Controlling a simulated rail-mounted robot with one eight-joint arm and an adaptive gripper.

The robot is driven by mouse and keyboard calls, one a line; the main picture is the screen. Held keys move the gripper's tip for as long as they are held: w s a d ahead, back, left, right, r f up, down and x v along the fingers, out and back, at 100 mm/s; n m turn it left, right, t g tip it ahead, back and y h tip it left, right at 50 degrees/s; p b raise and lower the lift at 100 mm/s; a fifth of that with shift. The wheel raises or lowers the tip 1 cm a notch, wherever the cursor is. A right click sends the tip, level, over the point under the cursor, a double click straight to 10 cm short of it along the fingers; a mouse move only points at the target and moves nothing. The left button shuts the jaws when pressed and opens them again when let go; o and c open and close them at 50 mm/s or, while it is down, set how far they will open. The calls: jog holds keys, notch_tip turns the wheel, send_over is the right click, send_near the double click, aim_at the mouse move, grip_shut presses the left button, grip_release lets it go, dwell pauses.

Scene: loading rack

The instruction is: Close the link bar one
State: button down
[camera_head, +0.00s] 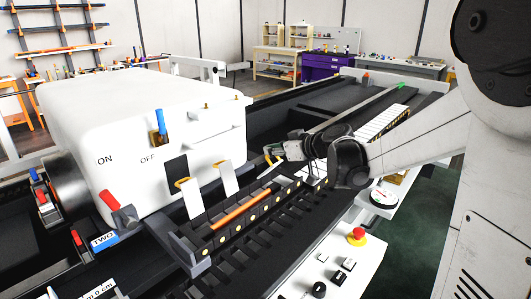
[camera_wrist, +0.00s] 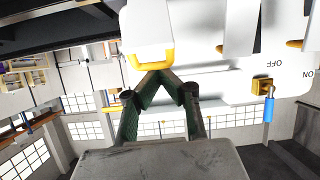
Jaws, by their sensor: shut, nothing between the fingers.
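Several white link bars with yellow handles stand along the white machine's front side; no number shows on them, so I cannot tell which is link bar one. One bar (camera_head: 191,200) is at the left in the head view and another (camera_head: 228,178) is beside it. My gripper (camera_head: 274,156) is farther right, near another yellow handle. In the wrist view, which looks upside down, my gripper (camera_wrist: 161,72) is shut and empty. Its fingertips are just below the yellow handle (camera_wrist: 150,60) of a white bar (camera_wrist: 148,28). I cannot tell whether they touch.
The white machine (camera_head: 140,130) carries ON and OFF labels and a blue-handled lever (camera_head: 161,123). A dark rail with an orange rod (camera_head: 240,211) runs in front. A control panel with a red emergency button (camera_head: 357,236) stands at the front right.

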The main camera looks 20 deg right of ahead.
aim_at(281, 161)
jog(key=shift+s+d+f+b, duration=0.3)
jog(key=shift+s+b, duration=0.15)
jog(key=shift+s+d+f+b, duration=0.25)
jog(key=shift+s+f+b, duration=0.05)
jog(key=shift+s+b, duration=0.15)
jog(key=shift+s+d+f+t+y+b, duration=0.3)
jog(key=shift+s+d+f+t+b, duration=0.15)
jog(key=shift+s+f+t+b, duration=0.25)
jog(key=s+f+b, duration=0.1)
jog(key=s+d+f+b, duration=0.1)
jog(key=shift+s+d+f+b, duration=0.1)
jog(key=shift+f+b, duration=0.2)
